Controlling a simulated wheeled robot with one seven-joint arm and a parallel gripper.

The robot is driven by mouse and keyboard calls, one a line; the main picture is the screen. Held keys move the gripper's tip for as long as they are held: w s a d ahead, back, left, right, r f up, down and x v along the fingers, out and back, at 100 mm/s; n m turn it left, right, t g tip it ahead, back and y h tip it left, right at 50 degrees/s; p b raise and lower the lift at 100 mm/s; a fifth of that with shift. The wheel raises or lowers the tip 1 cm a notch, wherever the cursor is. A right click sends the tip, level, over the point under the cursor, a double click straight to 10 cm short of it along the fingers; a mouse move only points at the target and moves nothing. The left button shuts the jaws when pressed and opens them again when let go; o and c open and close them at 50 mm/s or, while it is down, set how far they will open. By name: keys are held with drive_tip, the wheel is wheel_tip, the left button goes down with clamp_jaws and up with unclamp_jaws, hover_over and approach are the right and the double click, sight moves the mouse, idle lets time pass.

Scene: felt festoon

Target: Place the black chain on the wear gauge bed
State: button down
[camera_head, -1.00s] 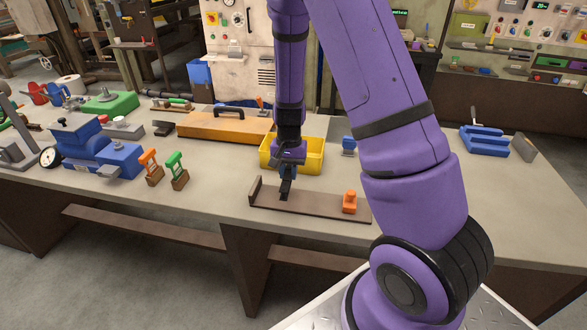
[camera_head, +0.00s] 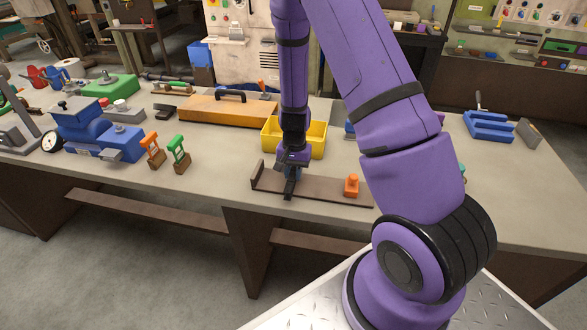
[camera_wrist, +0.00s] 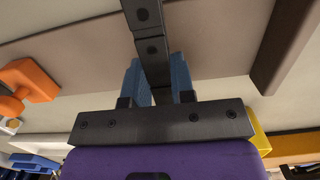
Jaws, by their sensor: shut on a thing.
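My gripper (camera_head: 291,175) is shut on the black chain (camera_head: 289,189) over the left half of the wear gauge bed (camera_head: 322,192). The bed is a long brown plate with a raised left end and an orange knob (camera_head: 352,185) near its right end. In the wrist view the black chain (camera_wrist: 147,35) sits between the blue fingers (camera_wrist: 156,82) and runs away straight over the bed (camera_wrist: 210,35). The bed's raised end (camera_wrist: 290,45) is apart on the right there, the orange knob on the left. I cannot tell whether the chain touches the bed.
A yellow bin (camera_head: 314,148) stands just behind the bed. An orange case (camera_head: 225,110), a blue machine (camera_head: 120,145) and small orange and green-handled tools (camera_head: 179,153) stand to the left. Blue holders (camera_head: 488,126) stand at the right. The bench front near the bed is clear.

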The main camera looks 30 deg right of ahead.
sight(294, 169)
drive_tip(key=shift+f, duration=0.6)
idle(0.5)
drive_tip(key=c, duration=0.9)
unclamp_jaws()
drive_tip(key=r, duration=0.7)
drive_tip(key=w+d+r, duration=0.1)
drive_tip(key=r, duration=0.2)
drive_tip(key=shift+r, duration=0.35)
